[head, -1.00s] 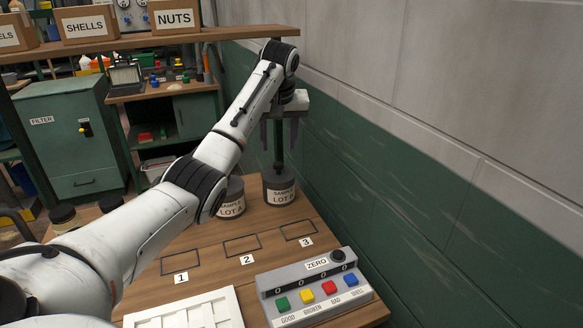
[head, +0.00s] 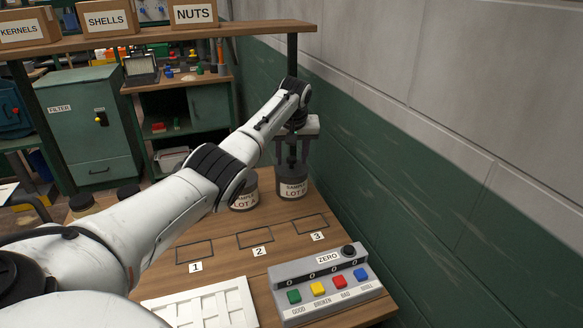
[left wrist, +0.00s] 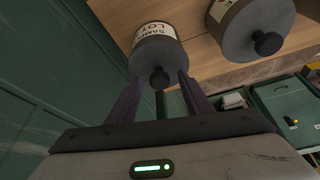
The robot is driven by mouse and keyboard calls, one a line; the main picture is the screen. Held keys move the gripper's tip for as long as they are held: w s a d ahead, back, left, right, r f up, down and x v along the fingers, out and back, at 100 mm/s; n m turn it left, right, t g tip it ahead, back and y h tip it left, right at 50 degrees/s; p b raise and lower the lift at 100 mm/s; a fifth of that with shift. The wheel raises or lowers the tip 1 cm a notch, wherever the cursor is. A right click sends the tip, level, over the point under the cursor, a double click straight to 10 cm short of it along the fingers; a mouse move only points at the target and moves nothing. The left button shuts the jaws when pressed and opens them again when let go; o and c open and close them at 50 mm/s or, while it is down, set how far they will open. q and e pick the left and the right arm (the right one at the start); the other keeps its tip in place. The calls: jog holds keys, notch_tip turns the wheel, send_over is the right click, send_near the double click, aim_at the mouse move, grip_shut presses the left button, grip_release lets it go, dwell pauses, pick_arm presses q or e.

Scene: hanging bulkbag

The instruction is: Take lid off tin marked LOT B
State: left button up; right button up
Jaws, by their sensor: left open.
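The tin marked LOT B (head: 292,188) stands upright at the back right of the wooden table, near the green wall. It is grey with a pale label. In the left wrist view its lid (left wrist: 150,62) is on, with a dark round knob (left wrist: 159,79). My left gripper (head: 292,164) is open just above this tin, pointing down. In the left wrist view its two dark fingers (left wrist: 160,84) lie to either side of the knob, with gaps; I cannot tell whether the tips reach down to it. My right gripper is not in view.
The LOT A tin (head: 244,192) stands close on the left, partly hidden by my arm. Marked squares 1, 2 and 3 (head: 255,238), a button box (head: 325,287) and a white tray (head: 203,306) lie in front. A shelf (head: 150,34) crosses behind.

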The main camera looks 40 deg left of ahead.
pick_arm(q)
jog(key=shift+c, duration=0.3)
jog(key=c, duration=1.1)
jog(key=shift+o, duration=0.2)
jog(key=shift+r, duration=0.1)
